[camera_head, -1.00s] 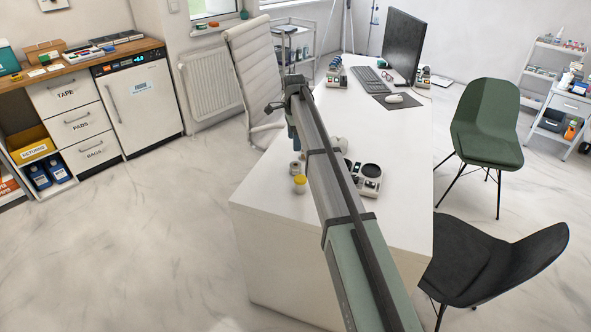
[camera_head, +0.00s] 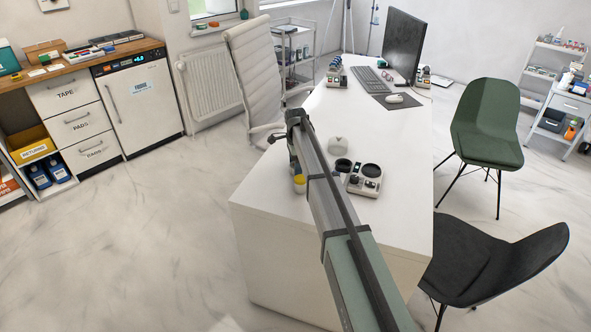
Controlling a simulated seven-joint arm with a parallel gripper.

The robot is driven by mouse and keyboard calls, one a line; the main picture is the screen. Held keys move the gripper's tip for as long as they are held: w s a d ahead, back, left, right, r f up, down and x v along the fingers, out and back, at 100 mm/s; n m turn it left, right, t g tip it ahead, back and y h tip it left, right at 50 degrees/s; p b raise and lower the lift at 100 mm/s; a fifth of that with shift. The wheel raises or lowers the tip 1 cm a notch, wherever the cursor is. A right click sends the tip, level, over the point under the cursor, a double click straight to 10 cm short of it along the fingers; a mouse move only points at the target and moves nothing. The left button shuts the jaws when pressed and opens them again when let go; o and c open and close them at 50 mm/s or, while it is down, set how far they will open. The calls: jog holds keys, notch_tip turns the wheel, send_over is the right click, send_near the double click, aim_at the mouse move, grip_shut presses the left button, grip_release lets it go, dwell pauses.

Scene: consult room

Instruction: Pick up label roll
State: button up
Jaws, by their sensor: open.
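My gripper (camera_head: 294,154) hangs at the far end of my arm, low over the near left part of the white desk (camera_head: 262,190). It is open, and no object shows in it; its fingertips are small and hard to make out. A small yellow-topped item (camera_head: 299,185) is just below it, partly covered by my arm. A small grey-white round item beside the yellow one, seen earlier, is now hidden behind my gripper. I cannot tell for sure which item is the label roll.
Right of my arm are a white rounded object (camera_head: 338,145), a dark-topped round item (camera_head: 342,165) and a tray with black round parts (camera_head: 352,184). A monitor (camera_head: 404,45) and keyboard (camera_head: 370,80) stand at the back. A white chair (camera_head: 254,75) is beyond the desk's left edge.

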jog(key=shift+f, duration=0.45)
jog(key=shift+c, duration=0.2)
jog(key=c, duration=1.1)
